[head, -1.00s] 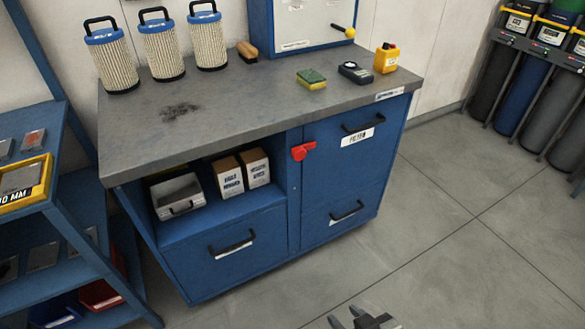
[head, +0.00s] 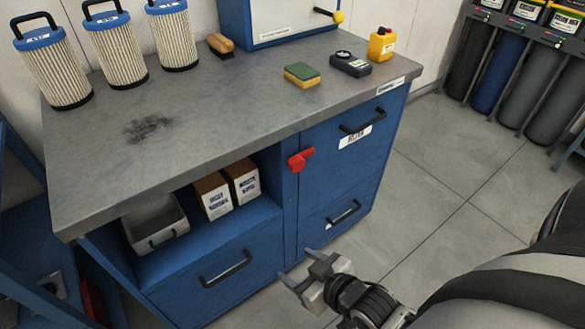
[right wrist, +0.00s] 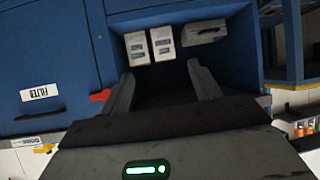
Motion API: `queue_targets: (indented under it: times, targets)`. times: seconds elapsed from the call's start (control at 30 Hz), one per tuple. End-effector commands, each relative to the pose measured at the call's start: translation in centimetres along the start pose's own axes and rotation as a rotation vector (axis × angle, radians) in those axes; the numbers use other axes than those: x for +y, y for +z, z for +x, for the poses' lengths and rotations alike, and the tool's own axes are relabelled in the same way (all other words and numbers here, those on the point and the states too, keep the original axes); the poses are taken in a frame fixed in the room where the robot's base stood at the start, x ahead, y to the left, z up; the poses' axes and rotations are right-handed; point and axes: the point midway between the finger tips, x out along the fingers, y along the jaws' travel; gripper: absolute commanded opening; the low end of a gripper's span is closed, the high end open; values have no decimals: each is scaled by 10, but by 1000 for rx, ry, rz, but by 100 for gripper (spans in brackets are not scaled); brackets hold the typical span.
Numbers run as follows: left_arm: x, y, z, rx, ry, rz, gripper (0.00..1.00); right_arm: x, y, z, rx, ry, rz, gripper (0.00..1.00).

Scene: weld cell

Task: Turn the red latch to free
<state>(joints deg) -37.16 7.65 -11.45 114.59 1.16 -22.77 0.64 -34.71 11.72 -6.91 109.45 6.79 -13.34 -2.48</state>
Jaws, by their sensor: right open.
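The red latch (head: 300,159) sits on the blue cabinet's front, on the upright between the open shelf and the drawer marked FILTER. It also shows in the right wrist view (right wrist: 100,95), just left of a gripper finger and partly hidden by it. My right gripper (head: 303,270) is open and empty, in front of the cabinet and below the latch in the head view. In the right wrist view its two fingers (right wrist: 165,90) stand apart, facing the open shelf. My left gripper is not in view.
The open shelf holds two white-fronted boxes (head: 228,189) and a grey bin (head: 156,223). The worktop (head: 200,120) carries filters (head: 125,50), a brush, a sponge, a meter and a yellow bottle. Black drawer handles (head: 225,268) stick out of the front.

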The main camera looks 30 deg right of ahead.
Motion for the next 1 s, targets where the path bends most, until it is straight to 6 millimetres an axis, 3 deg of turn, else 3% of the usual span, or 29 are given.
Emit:
queue_targets:
  times: [0.03,0.2,0.33,0.57,1.0]
  targets:
    - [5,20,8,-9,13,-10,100,23,9,15,66,25,-15,63]
    - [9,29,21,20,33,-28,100,103,-9,32,326,140,-55,63]
    - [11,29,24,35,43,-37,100,145,-28,28,466,215,-75,63]
    - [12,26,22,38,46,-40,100,161,-50,43,508,238,-79,63]
    - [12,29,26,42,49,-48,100,179,-94,124,503,235,-78,63]
